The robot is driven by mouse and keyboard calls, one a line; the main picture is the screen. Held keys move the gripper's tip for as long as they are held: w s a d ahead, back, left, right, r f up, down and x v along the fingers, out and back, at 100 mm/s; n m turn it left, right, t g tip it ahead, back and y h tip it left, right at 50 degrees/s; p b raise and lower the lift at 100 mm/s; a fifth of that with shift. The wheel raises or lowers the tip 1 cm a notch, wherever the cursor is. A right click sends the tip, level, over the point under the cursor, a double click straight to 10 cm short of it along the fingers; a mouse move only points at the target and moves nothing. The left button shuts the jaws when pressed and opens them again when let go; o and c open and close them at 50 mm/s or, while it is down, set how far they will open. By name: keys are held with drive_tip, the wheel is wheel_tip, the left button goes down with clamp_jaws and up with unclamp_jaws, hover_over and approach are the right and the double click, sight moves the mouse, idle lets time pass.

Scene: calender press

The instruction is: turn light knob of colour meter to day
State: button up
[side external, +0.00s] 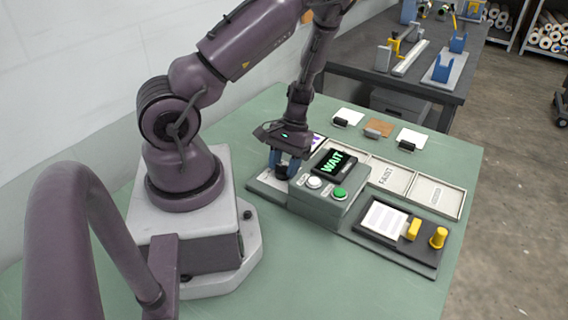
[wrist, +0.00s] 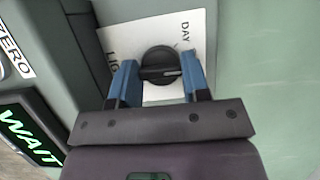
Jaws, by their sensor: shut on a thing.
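The colour meter (side external: 316,207) is a grey box on the green table, with a dark display (side external: 334,165) reading WAIT in green. The display also shows at the lower left of the wrist view (wrist: 30,133). The light knob (wrist: 160,64) is black and round, on a white label plate (wrist: 140,33). Its pale pointer line faces right in the wrist view. DAY is printed to the upper right of the knob, and a partly hidden word starting LIG to its left. My gripper (wrist: 160,76) has its blue fingers on both sides of the knob, shut on it.
A white button (side external: 314,182) and a green button (side external: 340,193) sit on the meter's front. Labelled trays (side external: 433,195) lie behind and right. A dark board (side external: 395,238) with a white sheet and yellow parts lies at the right. The front table surface is clear.

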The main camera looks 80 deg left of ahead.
drive_tip(key=n+t+h, duration=0.1)
drive_tip(key=n, duration=0.3)
drive_tip(key=shift+s+n+t, duration=0.1)
drive_tip(key=shift+n+t, duration=1)
drive_tip(key=shift+n, duration=1.3)
drive_tip(key=o, duration=0.9)
drive_tip(key=shift+o, duration=0.2)
drive_tip(key=shift+r, duration=0.1)
drive_tip(key=v, duration=1.2)
drive_tip(key=shift+a+r, duration=0.3)
drive_tip(key=shift+a, duration=0.05)
